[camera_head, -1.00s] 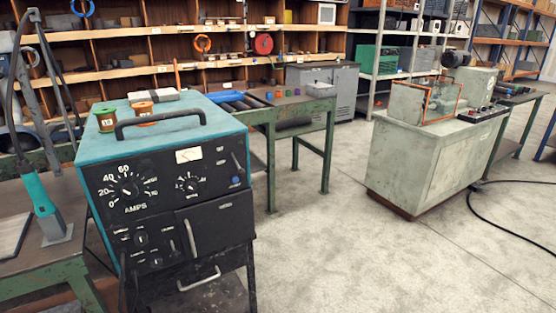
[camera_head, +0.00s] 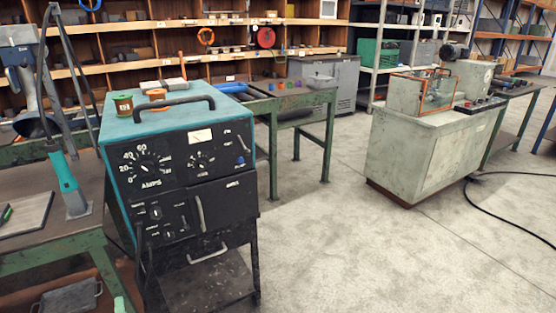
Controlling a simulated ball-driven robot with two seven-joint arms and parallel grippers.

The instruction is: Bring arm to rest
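Neither of my grippers nor arms can be made out in the head view. The teal and black welding machine (camera_head: 183,190) with an AMPS dial stands at centre left. A teal-handled torch (camera_head: 66,182) stands upright on a grey base on the metal bench (camera_head: 80,240) at the left. A blue cylinder, perhaps a pipe (camera_head: 228,87), lies on the green-framed table behind the welder. I cannot tell any flanged pipe for certain.
A grey machine cabinet (camera_head: 425,155) with an orange-framed guard stands at the right. A black cable (camera_head: 500,220) lies on the floor beside it. Wooden shelves (camera_head: 155,78) line the back. The concrete floor (camera_head: 340,250) between welder and cabinet is clear.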

